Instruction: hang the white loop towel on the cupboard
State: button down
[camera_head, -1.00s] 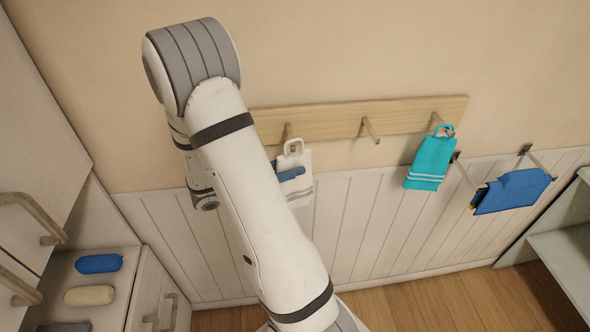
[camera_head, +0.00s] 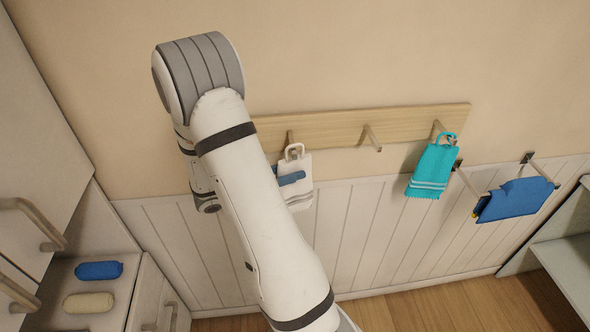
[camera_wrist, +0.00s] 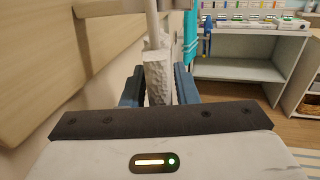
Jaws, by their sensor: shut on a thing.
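The white loop towel (camera_head: 297,193) hangs by the wooden rack's left peg, its loop at the top near that peg. I cannot tell whether the loop is around the peg. My gripper (camera_head: 290,179) shows as a blue finger across the towel, mostly hidden behind my arm. In the wrist view, the blue fingers of my gripper (camera_wrist: 160,90) are shut on the white towel (camera_wrist: 157,75). The white cupboard (camera_head: 35,150) with bar handles stands at the left.
A wooden peg rack (camera_head: 400,122) is on the wall, its middle peg (camera_head: 371,138) bare. A teal towel (camera_head: 432,170) hangs on the right peg, a blue cloth (camera_head: 516,199) on a wall bar. Rolled towels, blue (camera_head: 99,270) and cream (camera_head: 89,302), lie at the lower left. Open shelves stand right.

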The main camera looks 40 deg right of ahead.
jog(key=c, duration=1.1)
grip_release()
jog(key=shift+o, duration=0.2)
